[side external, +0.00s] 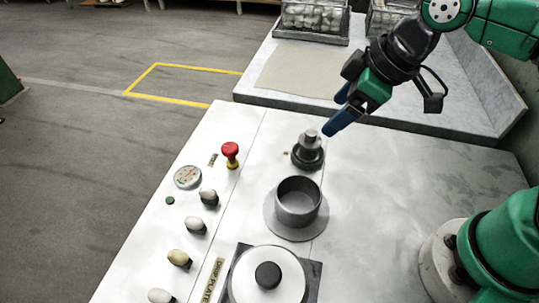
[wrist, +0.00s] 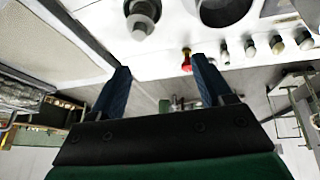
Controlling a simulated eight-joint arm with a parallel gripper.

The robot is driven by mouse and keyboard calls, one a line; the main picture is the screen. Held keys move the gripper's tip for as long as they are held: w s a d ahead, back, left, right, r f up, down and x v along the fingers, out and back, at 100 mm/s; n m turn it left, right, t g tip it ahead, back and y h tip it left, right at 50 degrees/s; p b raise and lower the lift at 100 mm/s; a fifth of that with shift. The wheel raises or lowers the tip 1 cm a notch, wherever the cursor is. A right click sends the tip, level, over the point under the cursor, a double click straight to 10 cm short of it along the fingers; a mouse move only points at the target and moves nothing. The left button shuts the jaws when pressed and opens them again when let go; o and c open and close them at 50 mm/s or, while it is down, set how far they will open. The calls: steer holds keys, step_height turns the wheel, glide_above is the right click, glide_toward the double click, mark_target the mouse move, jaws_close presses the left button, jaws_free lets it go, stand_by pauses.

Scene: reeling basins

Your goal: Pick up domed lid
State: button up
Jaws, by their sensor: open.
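The domed lid (side external: 290,283) is pale and round with a black knob (side external: 267,275) on top. It sits on a dark square plate at the bottom of the side external view, and is not visible in the wrist view. My gripper (side external: 340,118) is up at the far side of the bench, well away from the lid, above and right of a grey stepped fitting. In the wrist view my gripper (wrist: 160,82) shows two blue fingers spread apart with nothing between them.
An open grey pot (side external: 298,204) stands between the lid and the stepped fitting (side external: 308,152). A red button (side external: 230,152) and several pale knobs (side external: 196,226) line the left of the bench. Wire baskets (side external: 315,20) stand at the back. Bench to the pot's right is clear.

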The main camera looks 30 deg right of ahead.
steer(key=s+a+n+g+y, duration=0.1)
steer(key=s+a+n+g, duration=0.3)
steer(key=a+n, duration=0.6)
steer(key=n+g+h, duration=0.1)
steer(key=n+g, duration=0.2)
steer(key=n, duration=0.6)
glide_above(269, 273)
steer(key=w+d, duration=0.1)
steer(key=shift+w+r, duration=0.1)
steer(key=shift+r, duration=0.15)
steer(key=shift+x, duration=2.75)
jaws_close()
